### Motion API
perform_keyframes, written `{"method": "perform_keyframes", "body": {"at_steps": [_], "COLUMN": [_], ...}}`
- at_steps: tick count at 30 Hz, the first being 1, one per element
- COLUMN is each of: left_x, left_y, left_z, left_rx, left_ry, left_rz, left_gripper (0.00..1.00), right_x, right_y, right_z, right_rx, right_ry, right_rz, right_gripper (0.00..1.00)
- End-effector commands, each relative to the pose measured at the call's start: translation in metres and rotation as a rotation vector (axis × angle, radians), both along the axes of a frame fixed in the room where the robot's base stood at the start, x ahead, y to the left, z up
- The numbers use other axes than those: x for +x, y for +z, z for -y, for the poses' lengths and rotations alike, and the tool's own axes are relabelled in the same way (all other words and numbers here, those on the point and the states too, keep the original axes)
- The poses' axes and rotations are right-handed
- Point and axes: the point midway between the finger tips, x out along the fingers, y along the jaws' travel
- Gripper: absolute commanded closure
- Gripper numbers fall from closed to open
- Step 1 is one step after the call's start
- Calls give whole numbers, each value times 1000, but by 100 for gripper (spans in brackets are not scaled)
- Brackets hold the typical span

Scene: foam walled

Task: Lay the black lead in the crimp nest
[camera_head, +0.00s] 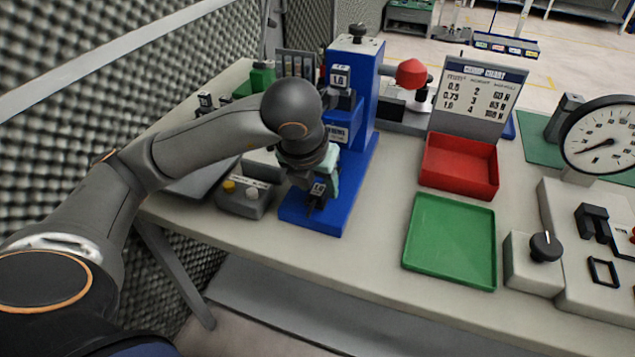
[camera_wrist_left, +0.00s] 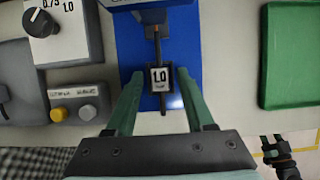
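I cannot tell whether that end sits in the crimp nest. The tag (camera_head: 318,189) also shows in the head view, at the front of the base. My left gripper (camera_wrist_left: 160,75) is open, its green fingers on either side of the tag with gaps between. The blue crimp press (camera_head: 352,85) stands behind my left gripper.
A grey control box (camera_head: 240,200) with yellow and white buttons stands left of the base. A green tray (camera_head: 450,240), a red bin (camera_head: 460,165) and a dial gauge (camera_head: 600,140) are to the right. The table between base and green tray is clear.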

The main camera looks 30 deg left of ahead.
Motion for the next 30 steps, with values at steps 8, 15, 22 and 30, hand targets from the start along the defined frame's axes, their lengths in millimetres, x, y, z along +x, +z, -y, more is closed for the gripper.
{"method": "perform_keyframes", "body": {"at_steps": [8, 15, 22, 30], "left_x": [0, -1, -20, -38], "left_y": [0, 3, 56, 100], "left_z": [0, 0, 5, 9], "left_rx": [0, -1, 0, 2], "left_ry": [0, 0, -2, -1], "left_rz": [-1, 1, 8, 5], "left_gripper": [36, 36, 36, 36], "right_x": [0, 2, 9, -3], "right_y": [0, 7, 24, 28], "right_z": [0, -9, -7, 6], "right_rx": [0, 6, 6, -8], "right_ry": [1, 21, 16, -9], "right_rz": [-1, -8, 19, -1], "right_gripper": [50, 50, 50, 50]}}
